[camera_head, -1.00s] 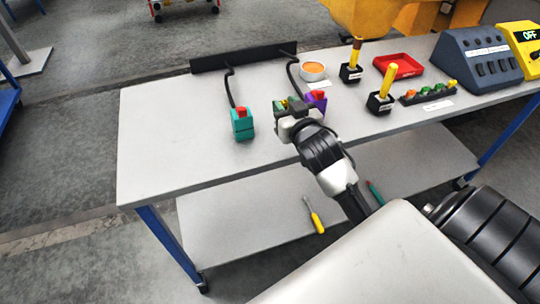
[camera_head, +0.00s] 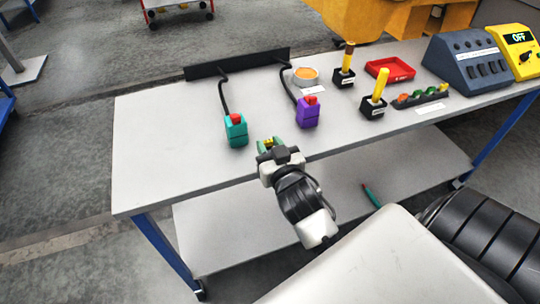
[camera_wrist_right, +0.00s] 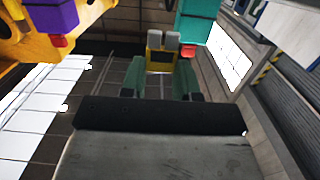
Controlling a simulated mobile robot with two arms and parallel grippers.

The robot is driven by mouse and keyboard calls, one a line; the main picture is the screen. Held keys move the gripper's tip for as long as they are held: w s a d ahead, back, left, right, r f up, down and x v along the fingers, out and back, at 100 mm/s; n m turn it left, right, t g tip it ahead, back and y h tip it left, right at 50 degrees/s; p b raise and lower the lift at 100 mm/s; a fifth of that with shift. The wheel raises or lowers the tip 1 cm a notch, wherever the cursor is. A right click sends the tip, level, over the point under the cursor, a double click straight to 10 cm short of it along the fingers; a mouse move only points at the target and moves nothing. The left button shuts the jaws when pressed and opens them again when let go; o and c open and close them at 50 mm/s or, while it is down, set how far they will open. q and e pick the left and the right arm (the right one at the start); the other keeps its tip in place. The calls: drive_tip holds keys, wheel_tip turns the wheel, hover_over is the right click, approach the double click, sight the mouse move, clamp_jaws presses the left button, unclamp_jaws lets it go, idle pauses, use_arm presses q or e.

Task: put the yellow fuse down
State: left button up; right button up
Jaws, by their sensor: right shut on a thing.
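The yellow fuse (camera_wrist_right: 158,62) is between the green fingers of my right gripper (camera_wrist_right: 161,80). In the right wrist view it is a yellow block with a dark centre and two grey prongs. In the head view my right gripper (camera_head: 268,145) is over the front part of the grey table (camera_head: 165,150), in front of the gap between the teal block and the purple block. Only a little of the yellow fuse (camera_head: 269,142) shows there. I cannot tell its height above the table. My left gripper is not in view.
The teal block (camera_head: 236,133) and purple block (camera_head: 308,115) have red tops and black cables. Behind and right are an orange-filled bowl (camera_head: 306,76), two yellow-handled sticks, a red tray (camera_head: 390,69), a rack of coloured pieces (camera_head: 420,97) and a control box (camera_head: 472,62). The table's left part is clear.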

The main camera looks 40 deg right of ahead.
drive_tip(key=shift+f, duration=1.7)
drive_tip(key=shift+f, duration=0.15)
drive_tip(key=o, duration=0.9)
drive_tip(key=shift+r, duration=0.2)
drive_tip(key=shift+f, duration=0.1)
